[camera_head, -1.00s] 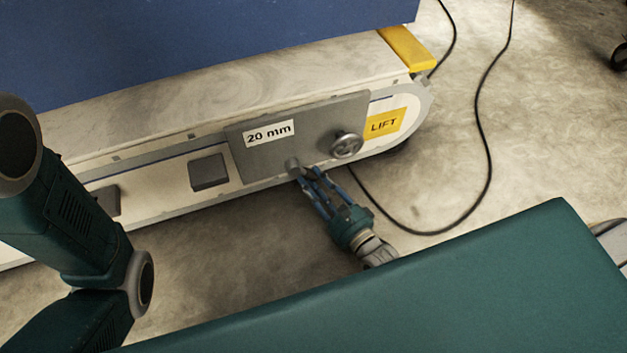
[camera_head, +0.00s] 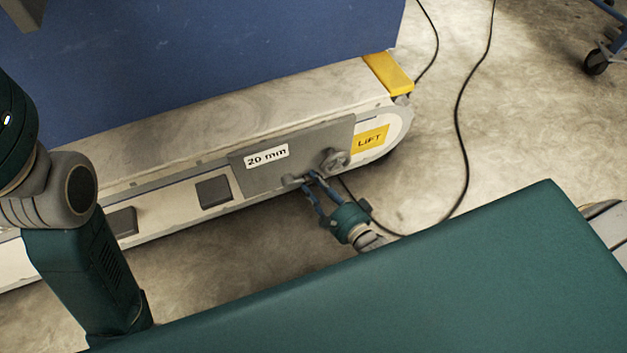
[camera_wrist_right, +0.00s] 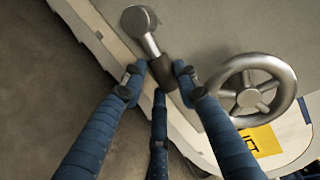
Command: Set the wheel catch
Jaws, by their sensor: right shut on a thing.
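The wheel catch appears to be a small metal lever (camera_head: 291,181) on the grey plate (camera_head: 250,178) marked "20 mm". In the right wrist view the lever (camera_wrist_right: 151,44) has a round pivot end and a dark cylindrical grip. My right gripper (camera_head: 314,177) is shut on that grip, its fingertips on either side of it, as the wrist view (camera_wrist_right: 161,76) shows. The spoked handwheel (camera_head: 334,159) sits just right of and above the gripper; it also shows in the right wrist view (camera_wrist_right: 253,94). My left gripper is out of view.
A yellow LIFT label (camera_head: 370,139) is right of the handwheel. The pale base (camera_head: 190,126) carries a blue body (camera_head: 220,45) and a yellow end block (camera_head: 388,73). A black cable (camera_head: 460,130) lies on the floor. A caster (camera_head: 596,62) stands at upper right.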

